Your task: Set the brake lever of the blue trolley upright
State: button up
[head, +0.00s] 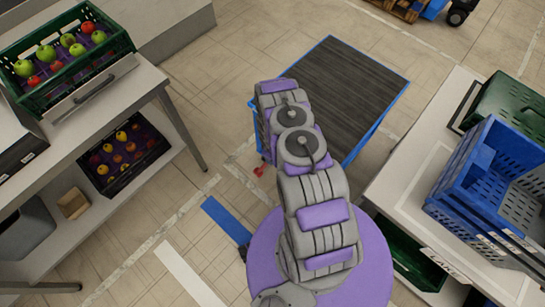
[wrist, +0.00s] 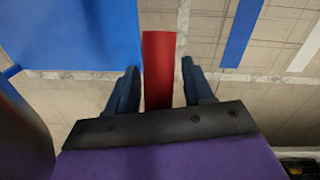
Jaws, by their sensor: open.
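The blue trolley (head: 393,97) stands beyond my arm in the head view, with a dark ribbed deck and a blue rim. Its red brake lever (head: 258,171) shows as a small red piece at the trolley's near left corner. In the wrist view the red lever (wrist: 158,50) lies between the two dark fingers of my gripper (wrist: 161,70). The fingers are open, with a gap visible on each side of the lever. Part of the blue trolley (wrist: 75,30) fills the upper left there. My arm hides the gripper in the head view. The lever's tilt is hard to tell.
A shelf table (head: 150,78) with a green fruit crate (head: 75,92) stands at left, a black fruit crate (head: 98,182) below. A white table (head: 405,180) at right bears a blue crate (head: 470,205) and a green crate (head: 500,98). Floor left of the trolley is clear.

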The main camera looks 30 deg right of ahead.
jog(key=shift+c, duration=0.3)
jog(key=shift+f, duration=0.1)
grip_shut()
